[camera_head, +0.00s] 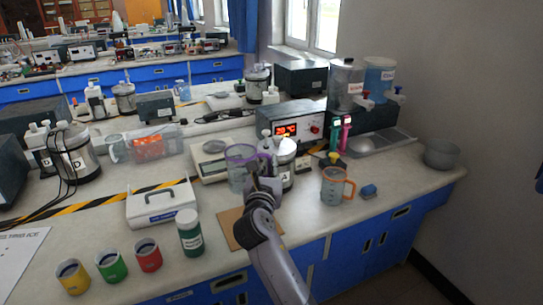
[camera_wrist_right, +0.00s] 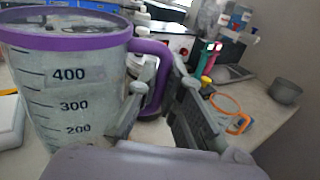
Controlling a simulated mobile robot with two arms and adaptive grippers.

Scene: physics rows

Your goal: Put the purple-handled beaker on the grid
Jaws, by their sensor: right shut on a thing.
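The purple-handled beaker (camera_head: 237,178) is clear, with a purple rim and printed volume marks. It stands upright left of my right gripper (camera_head: 262,187) in the head view. In the right wrist view the beaker (camera_wrist_right: 70,85) fills the left side, and the fingers of my right gripper (camera_wrist_right: 165,112) are shut on its purple handle. Its base is partly hidden, so I cannot tell how high it is held. A grey, flat grid-like tray (camera_head: 398,135) lies at the back right by the dispensers; I cannot tell its surface clearly. My left gripper is not in view.
A white scale (camera_head: 207,166) and a silver pot (camera_head: 285,160) are close to the held beaker. A brown board (camera_head: 236,229) lies in front. A grey bowl (camera_head: 442,154) sits far right.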

